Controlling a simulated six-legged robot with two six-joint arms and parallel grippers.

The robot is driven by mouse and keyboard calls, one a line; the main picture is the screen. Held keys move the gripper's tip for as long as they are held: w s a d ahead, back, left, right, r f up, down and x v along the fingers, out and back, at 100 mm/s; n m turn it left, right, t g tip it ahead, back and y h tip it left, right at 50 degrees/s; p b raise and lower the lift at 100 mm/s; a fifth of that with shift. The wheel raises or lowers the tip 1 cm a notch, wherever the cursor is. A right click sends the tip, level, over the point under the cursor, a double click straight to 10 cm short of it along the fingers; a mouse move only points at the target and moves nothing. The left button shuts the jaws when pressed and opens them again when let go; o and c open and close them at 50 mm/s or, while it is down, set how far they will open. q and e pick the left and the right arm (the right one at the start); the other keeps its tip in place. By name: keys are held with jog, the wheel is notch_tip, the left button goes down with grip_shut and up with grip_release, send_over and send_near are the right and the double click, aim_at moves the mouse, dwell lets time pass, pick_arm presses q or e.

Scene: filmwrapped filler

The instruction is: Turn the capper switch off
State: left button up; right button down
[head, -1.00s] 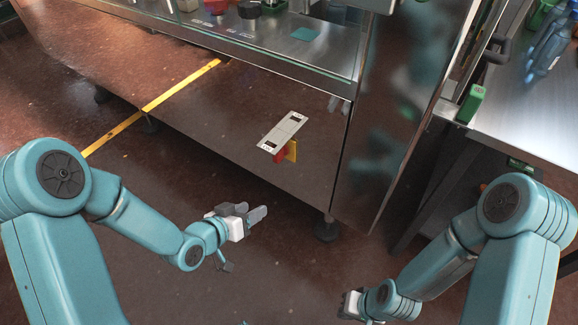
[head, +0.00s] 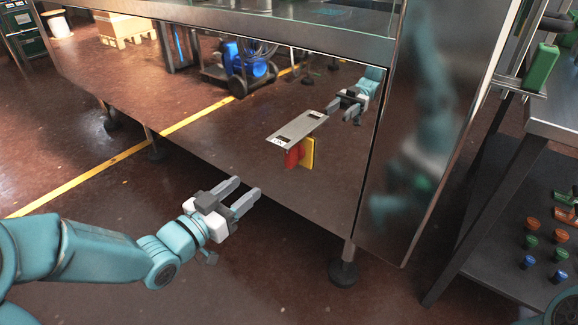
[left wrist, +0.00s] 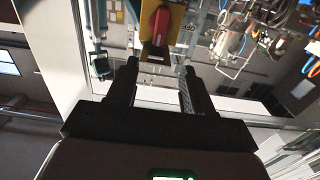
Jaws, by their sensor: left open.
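The capper switch has a red handle (head: 293,156) on a yellow plate (head: 309,152), beneath a pale label plate (head: 297,130) on the machine's shiny front panel. In the left wrist view, the red handle (left wrist: 161,27) and yellow plate (left wrist: 178,12) are at the top, beyond the fingertips. My left gripper (head: 248,188) is open and empty, left of and below the switch in the head view, apart from it. Its two fingers also show in the left wrist view (left wrist: 158,68). My right gripper is out of view.
The mirror-like panel (head: 220,120) reflects my gripper, a blue machine and the floor. A machine foot (head: 343,272) stands below the panel. At right is a metal table (head: 555,110) with a lower shelf (head: 500,255) holding several coloured items. The floor before the panel is clear.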

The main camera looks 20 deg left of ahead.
aim_at(287, 154)
pick_arm(q)
jog(key=b+x, duration=0.2)
jog(key=x, duration=1.4)
jog(key=shift+w, duration=0.1)
grip_shut()
